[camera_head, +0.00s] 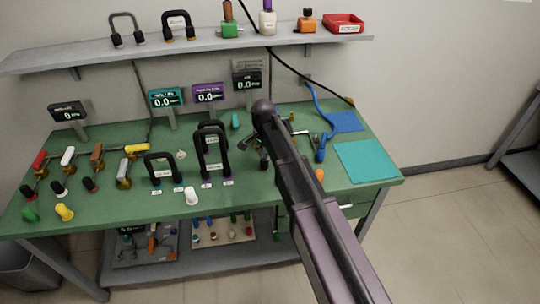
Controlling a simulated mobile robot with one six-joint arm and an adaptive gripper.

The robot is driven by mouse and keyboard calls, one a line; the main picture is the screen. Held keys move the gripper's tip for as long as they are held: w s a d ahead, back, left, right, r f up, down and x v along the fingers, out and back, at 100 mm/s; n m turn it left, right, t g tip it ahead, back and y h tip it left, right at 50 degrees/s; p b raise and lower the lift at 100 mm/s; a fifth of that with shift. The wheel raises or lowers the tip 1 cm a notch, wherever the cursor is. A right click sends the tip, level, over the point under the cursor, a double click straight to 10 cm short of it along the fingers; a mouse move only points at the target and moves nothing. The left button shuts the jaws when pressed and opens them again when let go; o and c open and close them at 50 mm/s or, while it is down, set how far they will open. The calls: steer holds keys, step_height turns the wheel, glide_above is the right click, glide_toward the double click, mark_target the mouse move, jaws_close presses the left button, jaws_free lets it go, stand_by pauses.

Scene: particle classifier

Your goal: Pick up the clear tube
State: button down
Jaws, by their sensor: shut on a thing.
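My gripper (257,149) is low over the right middle of the green bench, just left of my dark arm, which partly hides it. Its fingers look closed, but what lies between them is too small and dark to make out. I cannot pick out a clear tube with certainty. A grey bent tube (127,29) with black ends stands on the shelf at the upper left, far from my gripper. Black bent tubes stand upright on the bench left of my gripper, one at the front (162,168) and others (213,149) closer to it.
The green bench (110,210) holds coloured valves at left and display boxes (165,98) at the back. A teal mat (367,161) and blue mat (347,122) lie at right. The shelf (60,60) above carries bottles and a red tray (344,23). A white cap (191,196) is in front.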

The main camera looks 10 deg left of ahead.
steer(key=shift+r, duration=0.1)
step_height(320, 180, up, 4)
steer(key=p, duration=0.3)
steer(key=shift+f+p, duration=0.2)
steer(key=shift+p, duration=0.2)
steer(key=s+d, duration=0.3)
steer(key=s, duration=0.4)
steer(key=s+d+r+p, duration=0.1)
steer(key=s+d, duration=0.2)
steer(key=s, duration=0.5)
steer(key=shift+w+r+p, duration=0.1)
steer(key=shift+r+p, duration=0.2)
steer(key=shift+r+p, duration=2.1)
step_height(320, 180, up, 3)
steer(key=p, duration=0.3)
